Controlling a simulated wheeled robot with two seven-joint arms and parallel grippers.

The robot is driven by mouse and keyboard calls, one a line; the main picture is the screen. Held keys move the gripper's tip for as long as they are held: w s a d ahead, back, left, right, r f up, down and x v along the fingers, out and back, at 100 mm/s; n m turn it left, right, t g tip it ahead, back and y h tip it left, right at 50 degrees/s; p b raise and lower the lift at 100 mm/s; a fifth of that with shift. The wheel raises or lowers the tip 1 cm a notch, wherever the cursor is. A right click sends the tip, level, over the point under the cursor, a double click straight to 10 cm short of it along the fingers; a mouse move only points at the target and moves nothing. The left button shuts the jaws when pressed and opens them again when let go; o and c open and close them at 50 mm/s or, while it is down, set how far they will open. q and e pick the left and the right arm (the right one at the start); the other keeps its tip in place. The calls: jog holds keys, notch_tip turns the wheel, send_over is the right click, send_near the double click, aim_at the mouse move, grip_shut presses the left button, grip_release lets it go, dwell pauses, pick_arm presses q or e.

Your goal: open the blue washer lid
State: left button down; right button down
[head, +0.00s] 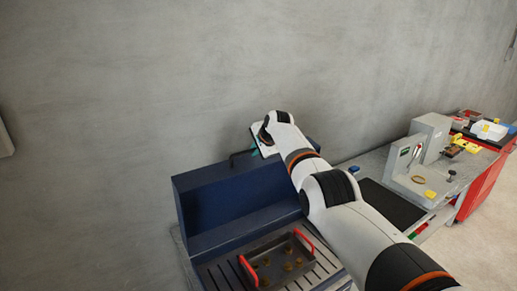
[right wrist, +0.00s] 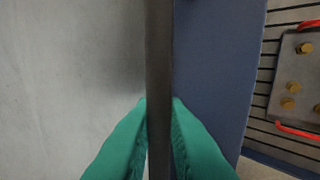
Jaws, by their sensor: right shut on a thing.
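The blue washer lid (head: 235,205) stands raised at the back of the washer, near the wall, with the slatted inside uncovered in the head view. Its dark bar handle (head: 241,155) is at the top edge. My right gripper (head: 256,152) is at this handle, its teal fingers mostly hidden behind my wrist. In the right wrist view the teal fingertips (right wrist: 159,108) are shut on the dark handle bar (right wrist: 159,45), one on each side. The blue lid panel (right wrist: 210,70) lies beside the bar. My left gripper is in neither view.
A grey tray (head: 262,248) with red handles and several brass-coloured parts sits on the slats. To the right, a bench (head: 375,160) carries a grey fixture (head: 430,135). A red cabinet (head: 482,188) stands further right. The grey wall is close behind the lid.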

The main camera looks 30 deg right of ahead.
jog(key=shift+w+f, duration=0.2)
dwell(0.4)
jog(key=c, duration=1.5)
grip_release()
jog(key=shift+w, duration=0.1)
jog(key=shift+r, duration=0.2)
